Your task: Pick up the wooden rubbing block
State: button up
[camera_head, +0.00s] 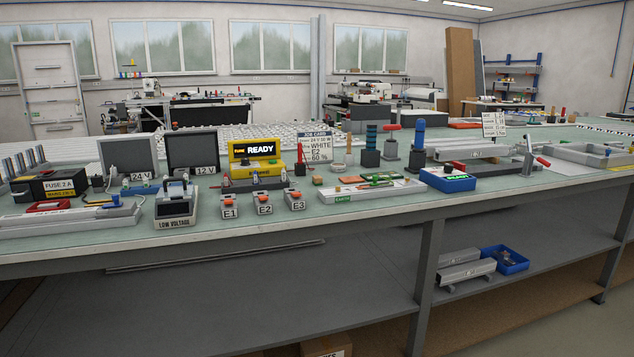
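I cannot tell for certain which item is the wooden rubbing block. A small tan block (318,180) sits on the green bench top (150,232), just right of the box marked E3 (296,201). A flat orange-tan piece (352,180) lies by the back edge of the long pale tray marked EARTH (338,197). Both are small in the head view, so their material is unclear. My gripper is not in view.
Boxes E1 (229,207) and E2 (263,204) and a LOW VOLTAGE unit (175,205) line the front left. A job card (317,147) and upright tools stand behind. A narrow front strip is clear.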

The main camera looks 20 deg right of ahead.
aim_at(317, 180)
jog(key=i+l+u, duration=0.1)
jog(key=l, duration=0.3)
jog(key=i+l+u, duration=0.1)
jog(key=i+l, duration=0.2)
jog(key=l, duration=0.15)
jog(key=i+l+u, duration=0.1)
jog(key=l, duration=0.35)
jog(key=i+l+u, duration=0.1)
jog(key=i+l, duration=0.2)
jog(key=l, duration=0.15)
jog(key=i+l, duration=0.15)
jog(key=l, duration=0.3)
jog(key=i+l+u, duration=0.15)
jog(key=l, duration=0.35)
jog(key=i+l+u, duration=0.1)
jog(key=l, duration=0.35)
jog(key=i+l+u, duration=0.1)
jog(key=l, duration=0.4)
jog(key=i, duration=0.55)
